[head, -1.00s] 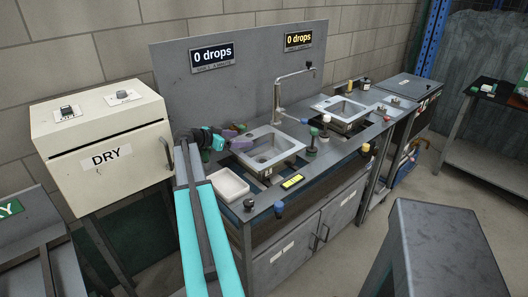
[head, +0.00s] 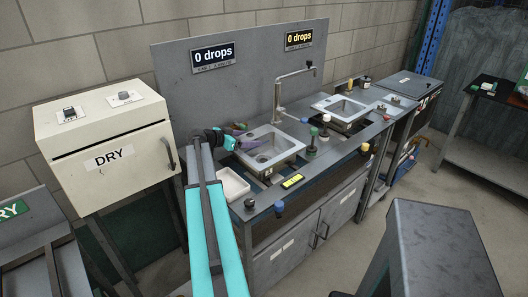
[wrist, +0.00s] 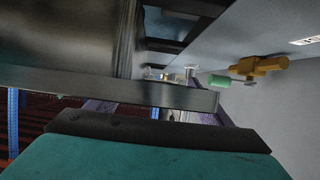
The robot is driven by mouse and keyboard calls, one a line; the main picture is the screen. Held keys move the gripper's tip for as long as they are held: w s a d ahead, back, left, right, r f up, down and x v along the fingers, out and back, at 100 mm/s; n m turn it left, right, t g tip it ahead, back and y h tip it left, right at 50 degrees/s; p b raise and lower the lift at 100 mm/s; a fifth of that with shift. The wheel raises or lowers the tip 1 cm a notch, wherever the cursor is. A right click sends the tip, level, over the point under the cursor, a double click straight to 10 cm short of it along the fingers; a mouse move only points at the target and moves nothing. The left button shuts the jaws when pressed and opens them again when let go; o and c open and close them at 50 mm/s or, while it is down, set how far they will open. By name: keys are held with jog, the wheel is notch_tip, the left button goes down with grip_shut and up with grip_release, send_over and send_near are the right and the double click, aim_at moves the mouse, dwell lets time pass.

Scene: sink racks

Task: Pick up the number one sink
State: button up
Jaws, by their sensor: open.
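Two grey metal sinks sit in the bench: a nearer one (head: 270,146) and a farther one (head: 345,109). I cannot read a number on either. My gripper (head: 238,129), with purple fingers, is at the back left edge of the nearer sink. In the wrist view my gripper (wrist: 158,108) is open, its purple fingers spread to either side. A grey metal bar or rim (wrist: 110,88) crosses in front of them; I cannot tell whether they touch it.
A tall faucet (head: 278,95) rises behind the nearer sink. A white tray (head: 232,186) lies at its left. Several coloured knobs (head: 312,138) stand along the bench. A cream DRY box (head: 110,150) is at left. The wrist view shows a yellow valve (wrist: 262,65) at right.

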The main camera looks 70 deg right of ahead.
jog(key=shift+c, duration=0.3)
grip_shut()
jog(key=shift+r, duration=0.1)
jog(key=shift+r, duration=0.1)
jog(key=shift+r+b, duration=1.4)
jog(key=shift+r, duration=3.55)
